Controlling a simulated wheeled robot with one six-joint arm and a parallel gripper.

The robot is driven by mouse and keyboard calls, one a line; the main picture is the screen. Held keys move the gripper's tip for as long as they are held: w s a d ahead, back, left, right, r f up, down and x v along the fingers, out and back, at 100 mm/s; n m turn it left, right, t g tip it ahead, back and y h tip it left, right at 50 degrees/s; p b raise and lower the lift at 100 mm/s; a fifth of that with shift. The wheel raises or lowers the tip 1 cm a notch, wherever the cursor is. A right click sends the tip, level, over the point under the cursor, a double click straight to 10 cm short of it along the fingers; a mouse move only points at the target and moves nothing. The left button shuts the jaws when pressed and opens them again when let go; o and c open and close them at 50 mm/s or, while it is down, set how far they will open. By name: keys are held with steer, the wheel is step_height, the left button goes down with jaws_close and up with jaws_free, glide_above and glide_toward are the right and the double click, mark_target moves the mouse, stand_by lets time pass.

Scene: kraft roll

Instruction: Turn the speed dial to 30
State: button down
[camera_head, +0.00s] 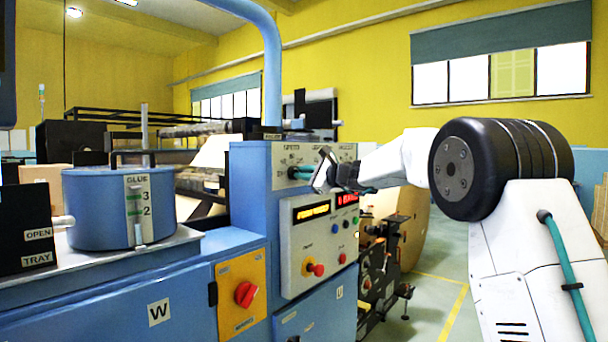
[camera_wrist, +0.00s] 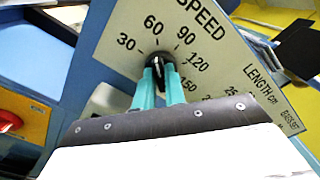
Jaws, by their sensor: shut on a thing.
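The speed dial (camera_wrist: 159,57) is a black round knob on the cream SPEED panel (camera_wrist: 125,22), seen in the wrist view. Printed numbers 30, 60, 90, 120 and 150 run around it, with 30 at its upper left. My gripper (camera_wrist: 160,76) has its two teal fingers shut on the knob, one on each side. The fingers hide part of the knob, and I cannot tell for sure which number its pointer meets. In the head view my gripper (camera_head: 297,173) is at the upper panel of the blue machine (camera_head: 250,190), where the knob itself is hidden.
A LENGTH CM scale (camera_wrist: 262,85) lies right of the dial. Below the upper panel are lit displays, buttons and a red-yellow knob (camera_head: 314,268). A red switch on a yellow plate (camera_head: 245,293) and a blue glue pot (camera_head: 95,212) are to the left.

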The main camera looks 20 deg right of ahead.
steer(key=shift+f+n, duration=0.15)
steer(key=shift+n, duration=1.75)
steer(key=shift+f+n, duration=0.1)
steer(key=shift+n, duration=1.8)
steer(key=c, duration=1.5)
jaws_free()
steer(key=shift+o, duration=0.2)
steer(key=shift+s, duration=0.1)
steer(key=v, duration=0.7)
steer(key=shift+s+d, duration=0.25)
